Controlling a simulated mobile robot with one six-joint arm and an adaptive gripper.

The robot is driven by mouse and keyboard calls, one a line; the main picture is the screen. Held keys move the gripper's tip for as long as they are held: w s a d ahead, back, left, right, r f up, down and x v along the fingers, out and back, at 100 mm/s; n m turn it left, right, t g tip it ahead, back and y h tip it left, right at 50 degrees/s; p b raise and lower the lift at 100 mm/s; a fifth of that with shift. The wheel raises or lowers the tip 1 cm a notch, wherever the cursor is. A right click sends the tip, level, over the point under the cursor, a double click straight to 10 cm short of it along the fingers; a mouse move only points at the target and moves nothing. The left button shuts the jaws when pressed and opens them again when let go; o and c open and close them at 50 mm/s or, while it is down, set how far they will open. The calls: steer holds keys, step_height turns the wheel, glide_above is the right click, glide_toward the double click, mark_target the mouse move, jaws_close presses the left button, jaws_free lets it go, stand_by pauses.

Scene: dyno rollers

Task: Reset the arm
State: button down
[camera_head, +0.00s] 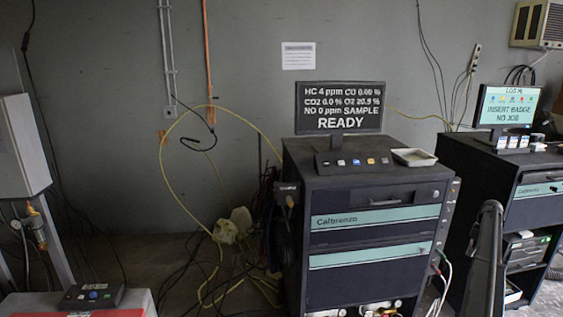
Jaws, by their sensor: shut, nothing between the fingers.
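A dark, rounded, tube-like part rises from the bottom edge at the right of the head view, in front of the gap between the two cabinets. It looks like a link of my own arm, though I cannot be sure. My gripper does not show in this view. Nothing held by it can be seen.
A dark Calibrenzo cabinet (365,195) stands at the centre with a monitor (340,107) reading READY and a white tray (414,157) on top. A second cabinet (535,208) with a login screen (508,106) is at right. Cables (215,280) litter the floor left of centre.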

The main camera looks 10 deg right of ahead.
steer(key=a+m+h+p, duration=0.2)
steer(key=a+m, duration=0.8)
steer(key=a, duration=3.4)
steer(key=s+a+m, duration=0.3)
steer(key=s+a, duration=0.3)
steer(key=a, duration=0.4)
steer(key=s+a+r+m+h, duration=0.1)
steer(key=s+a+m, duration=0.3)
steer(key=s+a, duration=0.3)
steer(key=s+a+r+m+p, duration=0.1)
steer(key=s+a+m, duration=0.2)
steer(key=a, duration=1)
steer(key=s, duration=0.3)
steer(key=shift+s+t+h, duration=0.25)
steer(key=shift+t+h, duration=0.15)
steer(key=shift+r, duration=0.1)
